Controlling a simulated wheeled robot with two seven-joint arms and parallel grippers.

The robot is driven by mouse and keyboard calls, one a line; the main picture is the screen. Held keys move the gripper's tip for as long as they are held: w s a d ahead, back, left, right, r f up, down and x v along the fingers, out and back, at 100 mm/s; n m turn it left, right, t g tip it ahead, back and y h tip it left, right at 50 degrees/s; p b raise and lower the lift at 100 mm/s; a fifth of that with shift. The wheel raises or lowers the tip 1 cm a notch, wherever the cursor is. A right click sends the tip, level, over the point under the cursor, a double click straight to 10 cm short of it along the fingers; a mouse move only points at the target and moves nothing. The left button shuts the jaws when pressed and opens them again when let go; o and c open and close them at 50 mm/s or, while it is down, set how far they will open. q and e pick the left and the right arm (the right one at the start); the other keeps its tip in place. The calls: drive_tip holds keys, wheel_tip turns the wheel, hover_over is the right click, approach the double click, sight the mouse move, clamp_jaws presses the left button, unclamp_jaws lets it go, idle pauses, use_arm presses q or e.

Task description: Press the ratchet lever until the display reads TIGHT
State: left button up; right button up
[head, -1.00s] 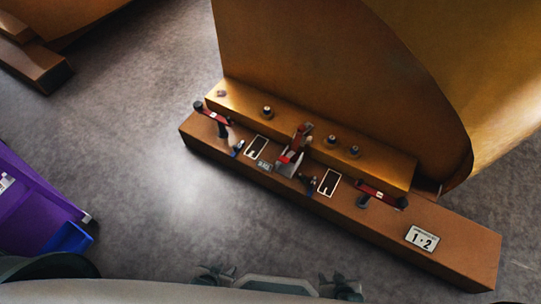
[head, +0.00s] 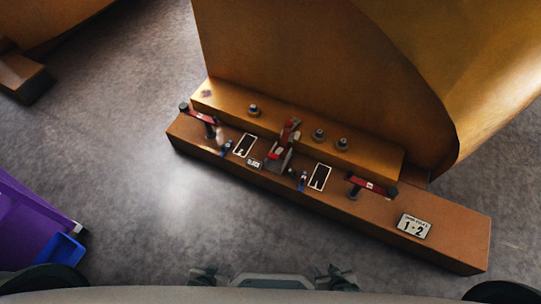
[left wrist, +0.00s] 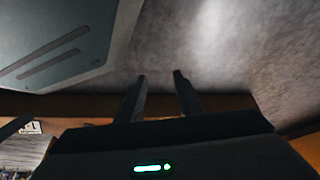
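A ratchet-like device (head: 282,150) with a red upright handle and silver body sits mid-length on the brown base. A small plate (head: 254,163) left of it looks like the display; its dark lettering seems to read SLACK, but it is tiny. My left gripper (head: 203,276) appears as a dark shape at the bottom edge, far from the ratchet. In the left wrist view its two fingers (left wrist: 159,75) are apart with bare floor between them. My right gripper (head: 337,278) is at the bottom edge, its fingers too unclear to judge. Neither touches the base.
Red-handled levers stand left (head: 197,115) and right (head: 373,187) on the base, with small blue-handled parts and white-framed slots between. A plate reading 1·2 (head: 414,227) lies at right. A large curved casting (head: 300,60) rises behind. A purple bin (head: 35,225) is left. Floor in front is clear.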

use_arm(q)
drive_tip(key=shift+w+r, duration=0.2)
drive_tip(key=shift+w, duration=0.6)
